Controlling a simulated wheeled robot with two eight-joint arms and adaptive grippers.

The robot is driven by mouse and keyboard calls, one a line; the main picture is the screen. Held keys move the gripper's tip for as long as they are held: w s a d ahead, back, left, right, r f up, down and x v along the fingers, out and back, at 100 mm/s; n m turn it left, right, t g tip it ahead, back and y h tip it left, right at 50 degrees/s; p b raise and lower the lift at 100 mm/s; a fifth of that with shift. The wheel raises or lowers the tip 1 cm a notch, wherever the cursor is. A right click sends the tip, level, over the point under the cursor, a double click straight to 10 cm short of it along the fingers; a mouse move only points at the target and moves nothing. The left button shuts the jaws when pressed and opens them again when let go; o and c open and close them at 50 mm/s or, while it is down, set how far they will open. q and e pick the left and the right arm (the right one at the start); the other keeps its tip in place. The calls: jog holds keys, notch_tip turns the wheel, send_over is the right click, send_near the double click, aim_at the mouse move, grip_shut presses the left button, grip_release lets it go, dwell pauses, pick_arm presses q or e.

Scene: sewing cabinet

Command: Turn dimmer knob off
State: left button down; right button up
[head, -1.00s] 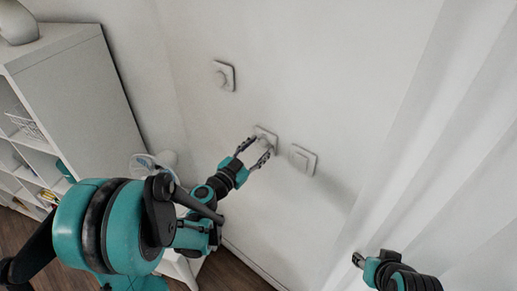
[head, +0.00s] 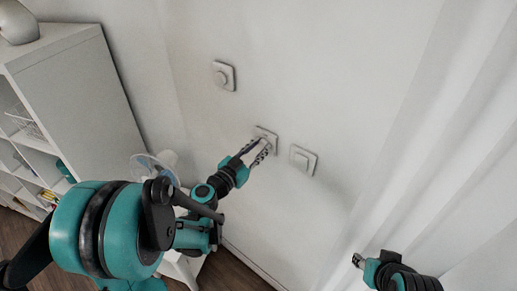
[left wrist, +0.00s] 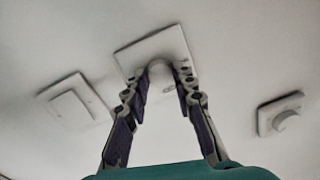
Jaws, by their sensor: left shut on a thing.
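The dimmer knob (left wrist: 160,72) is a pale round knob on a square white wall plate (left wrist: 178,42), the middle one of three. In the head view the plate (head: 266,134) is partly covered by my fingers. My left gripper (head: 261,144) reaches to the wall and is shut on the knob. In the left wrist view its two fingers (left wrist: 163,95) stand on either side of the knob, which is partly hidden between them. My right gripper (head: 358,260) is at the lower right, apart from the wall controls; its fingers are too small to judge.
A wall plate with a round knob (head: 222,76) is up and left of the held one. A flat square switch (head: 303,160) is to the right. A white shelf unit (head: 75,75) and a fan (head: 150,167) stand at left. Pale curtains (head: 440,170) hang at right.

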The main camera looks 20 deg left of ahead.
pick_arm(q)
jog(key=n+b, duration=0.1)
jog(key=n, duration=0.5)
jog(key=shift+n+g, duration=0.4)
jog(key=n+b, duration=0.1)
jog(key=n, duration=0.5)
jog(key=shift+a+h, duration=0.1)
jog(key=shift+h, duration=0.2)
jog(key=n, duration=0.3)
jog(key=n+b, duration=0.1)
jog(key=n, duration=0.2)
jog(key=shift+n+g+h, duration=0.3)
jog(key=shift+g+h, duration=0.1)
jog(key=n+b, duration=0.1)
jog(key=n, duration=0.5)
jog(key=shift+a+h, duration=0.1)
jog(key=shift+h, duration=0.2)
jog(key=c, duration=1.2)
grip_release()
jog(key=shift+w, duration=0.1)
